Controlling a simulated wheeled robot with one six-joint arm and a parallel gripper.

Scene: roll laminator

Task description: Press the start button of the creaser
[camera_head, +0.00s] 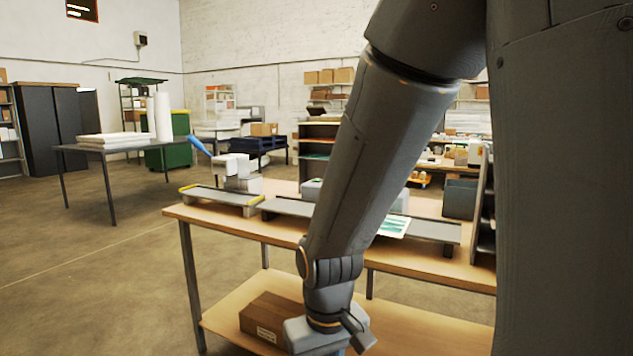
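A long bench with a wooden top (283,231) stands in front of me. At its left end is a small pale machine (236,172) with a blue lever handle (199,145) and a flat grey feed table with yellow ends. A grey conveyor-like bed (287,207) continues to the right, partly behind my arm. Another pale unit (311,188) is mostly hidden by my arm. I cannot tell which machine is the creaser, and no start button can be made out. My gripper's body (328,334) hangs low before the bench, at the bottom edge; its fingers are not visible.
A printed sheet (393,226) lies on the bed right of my arm. A brown carton (270,316) rests on the bench's lower shelf (238,309). A grey table (93,147) with white stacks stands back left. The floor left of the bench is clear.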

